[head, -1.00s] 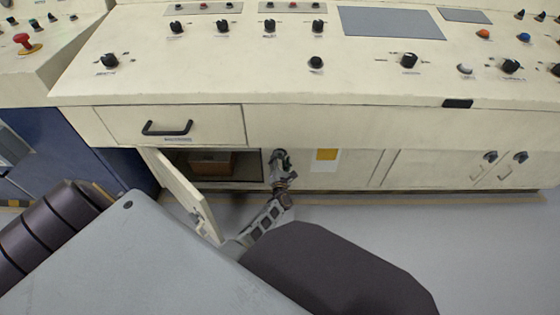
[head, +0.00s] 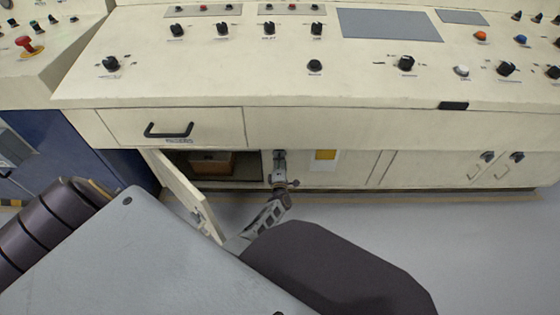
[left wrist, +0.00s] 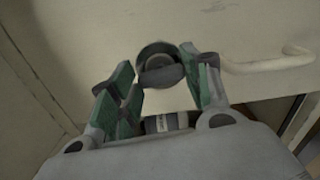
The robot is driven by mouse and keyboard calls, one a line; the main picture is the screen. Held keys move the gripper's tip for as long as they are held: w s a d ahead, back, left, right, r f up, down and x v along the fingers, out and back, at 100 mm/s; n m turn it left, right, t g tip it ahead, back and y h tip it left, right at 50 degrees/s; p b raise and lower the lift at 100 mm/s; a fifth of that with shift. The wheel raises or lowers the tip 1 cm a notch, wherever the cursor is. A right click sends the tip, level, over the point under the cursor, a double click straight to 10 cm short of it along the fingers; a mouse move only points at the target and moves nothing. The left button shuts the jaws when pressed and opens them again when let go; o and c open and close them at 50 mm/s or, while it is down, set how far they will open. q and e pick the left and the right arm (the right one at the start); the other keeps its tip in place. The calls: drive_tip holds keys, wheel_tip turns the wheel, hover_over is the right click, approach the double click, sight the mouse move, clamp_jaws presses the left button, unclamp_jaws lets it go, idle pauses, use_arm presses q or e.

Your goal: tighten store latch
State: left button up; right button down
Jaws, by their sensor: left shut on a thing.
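The store latch (head: 280,155) is a dark round knob on the pale cabinet front, just right of the open compartment. My left gripper (head: 279,177) is at it, reaching up from below. In the left wrist view the dark knob (left wrist: 160,72) sits between the green-padded fingers of my left gripper (left wrist: 163,66), which are shut on it. Part of the knob is hidden by the fingers. A pale bar handle (left wrist: 275,64) is right of the knob there. My right gripper is not in view.
A cabinet door (head: 186,190) stands open left of my gripper, with a brown box (head: 212,162) inside the compartment. A drawer (head: 215,124) is above. Two similar latches (head: 487,157) (head: 517,157) are at the right. The grey floor (head: 400,235) at the right is clear.

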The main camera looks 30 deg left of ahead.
use_arm(q)
drive_tip(key=shift+m, duration=0.4)
drive_tip(key=o, duration=1)
drive_tip(key=shift+n, duration=0.3)
